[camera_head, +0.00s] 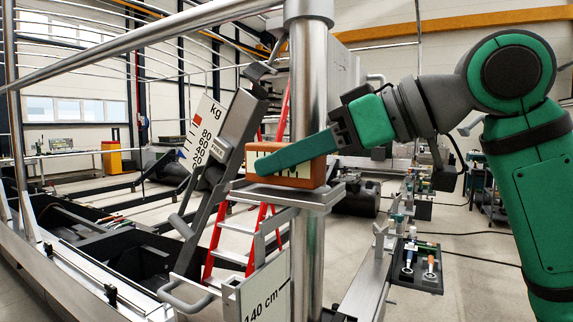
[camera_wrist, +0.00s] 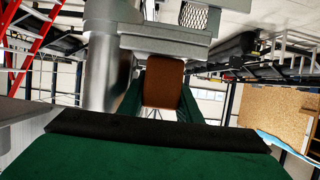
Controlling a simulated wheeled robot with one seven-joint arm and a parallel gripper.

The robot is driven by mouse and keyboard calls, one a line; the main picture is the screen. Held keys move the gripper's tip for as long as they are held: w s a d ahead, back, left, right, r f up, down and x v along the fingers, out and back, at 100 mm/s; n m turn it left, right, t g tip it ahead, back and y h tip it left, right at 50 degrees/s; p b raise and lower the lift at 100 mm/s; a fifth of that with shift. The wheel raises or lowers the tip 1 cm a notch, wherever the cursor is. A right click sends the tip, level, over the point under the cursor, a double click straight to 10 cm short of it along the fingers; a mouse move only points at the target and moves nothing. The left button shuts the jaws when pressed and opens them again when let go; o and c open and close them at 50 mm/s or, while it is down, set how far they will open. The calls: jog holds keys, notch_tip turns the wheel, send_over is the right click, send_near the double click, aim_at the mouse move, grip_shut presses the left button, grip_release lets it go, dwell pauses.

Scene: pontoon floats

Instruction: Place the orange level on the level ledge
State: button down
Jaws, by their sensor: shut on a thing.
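The level ledge (camera_head: 290,195) is a small grey metal shelf on the post, directly beneath the level. The level's underside is at or just above it; I cannot tell whether they touch. In the wrist view the level (camera_wrist: 163,80) sits between both fingers, with a grey plate (camera_wrist: 165,46) beyond.
The upright metal post (camera_head: 308,90) stands close behind the level. A tilted grey lever with a kg scale (camera_head: 208,135) is just left of it. A red stepladder (camera_head: 235,240) stands behind. A tool tray (camera_head: 418,268) is at lower right.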

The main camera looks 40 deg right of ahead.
jog(key=shift+f, duration=0.4)
jog(key=shift+f, duration=0.1)
jog(key=c, duration=1.6)
grip_release()
jog(key=shift+o, duration=0.2)
jog(key=v, duration=1.2)
